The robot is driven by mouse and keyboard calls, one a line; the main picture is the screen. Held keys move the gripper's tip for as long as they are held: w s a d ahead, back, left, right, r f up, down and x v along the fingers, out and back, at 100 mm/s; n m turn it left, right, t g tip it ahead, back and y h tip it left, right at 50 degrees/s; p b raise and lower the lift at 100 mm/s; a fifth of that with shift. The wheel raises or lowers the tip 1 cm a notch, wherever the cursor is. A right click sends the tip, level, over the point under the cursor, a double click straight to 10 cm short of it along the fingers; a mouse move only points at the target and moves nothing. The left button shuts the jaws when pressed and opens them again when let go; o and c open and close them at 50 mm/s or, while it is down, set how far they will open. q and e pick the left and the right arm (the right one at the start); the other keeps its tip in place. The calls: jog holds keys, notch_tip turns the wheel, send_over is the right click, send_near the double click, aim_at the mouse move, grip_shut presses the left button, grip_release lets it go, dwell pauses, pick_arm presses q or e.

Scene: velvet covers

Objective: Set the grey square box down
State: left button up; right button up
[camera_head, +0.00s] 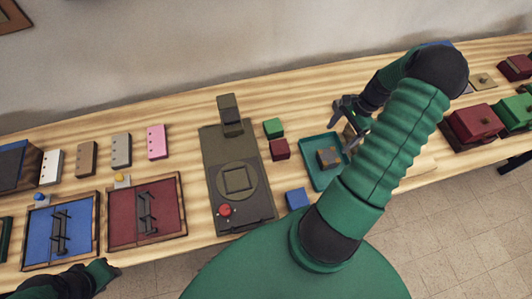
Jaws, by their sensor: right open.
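A small grey square box (328,158) with a brownish side sits inside a teal tray (312,177) right of the middle of the table. My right gripper (346,117) is open, just above and right of the box and apart from it. My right arm hides the area right of the tray. Part of my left gripper (88,279) shows at the lower left edge, below the blue tray; its fingers cannot be made out.
A dark olive panel (213,160) with a red knob stands left of the tray. Green (273,128), maroon (279,149) and blue (297,199) blocks lie between them. Blue (40,228) and maroon (120,222) framed trays are at left. Maroon and green boxes stand far right.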

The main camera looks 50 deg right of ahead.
jog(key=w+a+r+n+g+h, duration=0.1)
jog(key=w+a+r+n+h, duration=0.15)
jog(key=w+a+n, duration=0.65)
jog(key=w+a+r+n+h, duration=0.1)
jog(key=w+a+r+n, duration=0.4)
jog(key=a, duration=0.6)
pick_arm(q)
jog(key=shift+b+x, duration=1.05)
jog(key=shift+x, duration=0.05)
pick_arm(e)
jog(key=a+n+t, duration=0.1)
jog(key=a+n, duration=0.7)
jog(key=a, duration=0.8)
jog(key=shift+s+a+r+n+t, duration=0.15)
jog(key=shift+s+r+n+t, duration=0.1)
jog(key=shift+n+t, duration=0.15)
